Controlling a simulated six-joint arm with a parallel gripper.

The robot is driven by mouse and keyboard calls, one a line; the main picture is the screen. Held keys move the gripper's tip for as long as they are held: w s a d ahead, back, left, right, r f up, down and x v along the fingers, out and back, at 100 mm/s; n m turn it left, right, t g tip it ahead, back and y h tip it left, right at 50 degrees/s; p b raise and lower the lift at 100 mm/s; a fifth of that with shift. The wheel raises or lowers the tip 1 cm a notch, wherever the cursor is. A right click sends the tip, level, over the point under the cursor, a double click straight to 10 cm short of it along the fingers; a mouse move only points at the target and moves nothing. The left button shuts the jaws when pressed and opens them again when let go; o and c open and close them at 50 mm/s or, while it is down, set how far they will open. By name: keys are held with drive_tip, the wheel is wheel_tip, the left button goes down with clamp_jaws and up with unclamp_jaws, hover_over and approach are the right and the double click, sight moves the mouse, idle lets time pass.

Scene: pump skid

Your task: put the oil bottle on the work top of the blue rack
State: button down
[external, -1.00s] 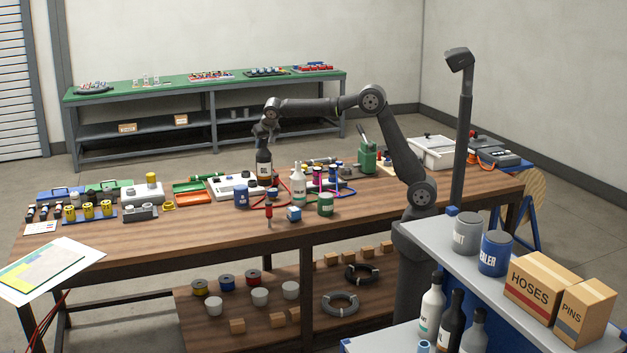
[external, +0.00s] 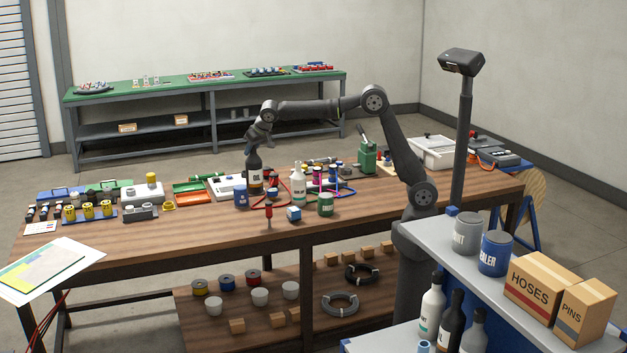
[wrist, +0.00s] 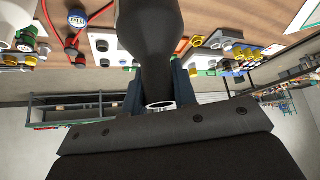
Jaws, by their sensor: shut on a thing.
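A dark bottle with a small pale label, apparently the oil bottle (external: 254,174), is upright in my gripper (external: 253,149) over the left-middle of the wooden bench. I cannot tell whether its base touches the bench. In the wrist view the dark bottle (wrist: 148,50) sits between the two fingers of my gripper (wrist: 160,92), which are shut on it. The blue rack (external: 385,340) stands at the right front.
On the work top stand a grey tin (external: 467,234), a blue tin (external: 495,254) and two cartons (external: 540,285). More bottles (external: 432,308) stand on a lower level.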

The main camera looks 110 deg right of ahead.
drive_tip(key=w+a+f+n+t+y, duration=0.1)
drive_tip(key=w+a+n+y, duration=0.4)
drive_tip(key=a, duration=1)
drive_tip(key=w+a+f+n+t+y, duration=0.1)
drive_tip(key=w+a+f+n, duration=0.35)
drive_tip(key=a, duration=1.15)
drive_tip(key=w+a+r+n+t+y, duration=0.1)
drive_tip(key=w+a+n+y, duration=0.15)
drive_tip(key=a+n, duration=0.85)
drive_tip(key=s+a+n+g+y, duration=0.1)
drive_tip(key=s+a+n+g, duration=0.4)
drive_tip(key=a, duration=1.1)
drive_tip(key=s+a+n+g+y, duration=0.1)
drive_tip(key=s+a+n, duration=0.45)
drive_tip(key=a, duration=1.05)
drive_tip(key=s+a+n+g+y, duration=0.25)
drive_tip(key=s+a, duration=0.55)
drive_tip(key=a, duration=0.8)
drive_tip(key=s+a+f+h, duration=0.1)
drive_tip(key=s+a+f, duration=0.3)
drive_tip(key=a+f, duration=0.6)
drive_tip(key=shift+a+f, duration=0.25)
drive_tip(key=shift+f, duration=0.55)
drive_tip(key=shift+s, duration=0.1)
